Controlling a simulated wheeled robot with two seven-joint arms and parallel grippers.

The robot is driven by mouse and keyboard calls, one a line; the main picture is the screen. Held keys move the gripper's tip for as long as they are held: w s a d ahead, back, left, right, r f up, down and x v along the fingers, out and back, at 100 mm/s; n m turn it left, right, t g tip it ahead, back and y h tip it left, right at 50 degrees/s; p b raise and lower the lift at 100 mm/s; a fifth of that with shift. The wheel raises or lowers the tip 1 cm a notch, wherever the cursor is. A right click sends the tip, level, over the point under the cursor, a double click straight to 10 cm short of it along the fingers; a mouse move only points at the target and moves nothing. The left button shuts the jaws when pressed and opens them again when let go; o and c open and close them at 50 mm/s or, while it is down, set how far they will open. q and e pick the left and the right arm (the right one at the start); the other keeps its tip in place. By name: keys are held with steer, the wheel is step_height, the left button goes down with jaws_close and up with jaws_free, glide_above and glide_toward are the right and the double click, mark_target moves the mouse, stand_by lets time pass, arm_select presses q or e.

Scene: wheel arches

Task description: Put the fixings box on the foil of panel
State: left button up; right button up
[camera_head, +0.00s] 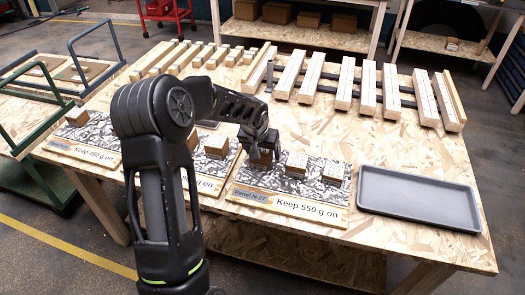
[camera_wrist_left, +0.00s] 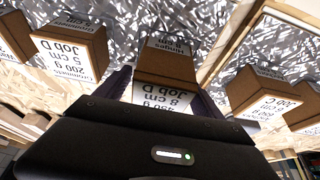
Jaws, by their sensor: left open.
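My left gripper (camera_head: 264,148) is low over the panel marked N-27 and "Keep 550 g on" (camera_head: 285,205), at a dark brown box (camera_head: 262,159). In the left wrist view its fingers (camera_wrist_left: 162,92) stand open on either side of a brown box (camera_wrist_left: 165,66); contact cannot be told. Upside-down labels there include "450 g" and "Job D". I cannot read the word "fixings" on any box. My right gripper is not in view.
Other foil panels lie to the left, one marked "Keep 450 g on" (camera_head: 83,150), with boxes on them (camera_head: 77,117) (camera_head: 216,146). An empty grey tray (camera_head: 418,197) lies at right. Wooden slats (camera_head: 340,82) line the back. The tabletop between slats and tray is clear.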

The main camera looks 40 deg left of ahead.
arm_select(q)
steer(key=b+v, duration=0.1)
steer(key=v, duration=1.1)
